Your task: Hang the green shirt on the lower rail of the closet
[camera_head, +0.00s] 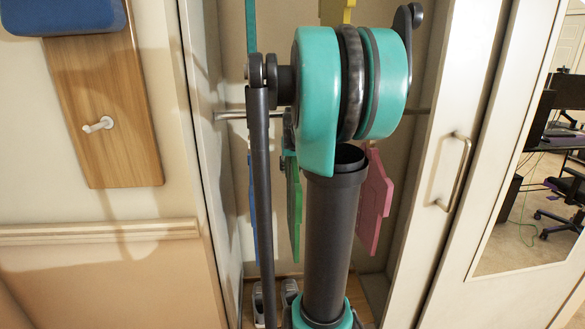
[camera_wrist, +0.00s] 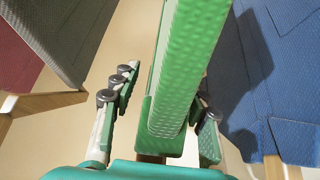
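The green shirt (camera_head: 294,205) is a flat, stiff piece seen nearly edge-on in the closet, below the level of the lower rail (camera_head: 232,115). My arm covers the rail's middle and the shirt's top, so I cannot tell whether its hanger rests on the rail. In the wrist view the green shirt (camera_wrist: 186,65) runs up the middle, between the fingers of my gripper (camera_wrist: 165,95). The fingers are apart. A clear gap shows between the left finger and the shirt; the right finger is close beside it, contact unclear.
A blue shirt (camera_head: 253,210) hangs left of the green one, and a pink shirt (camera_head: 373,200) hangs to the right. Shoes (camera_head: 289,291) stand on the closet floor. The closet's side walls and the door handle (camera_head: 456,171) bound the space.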

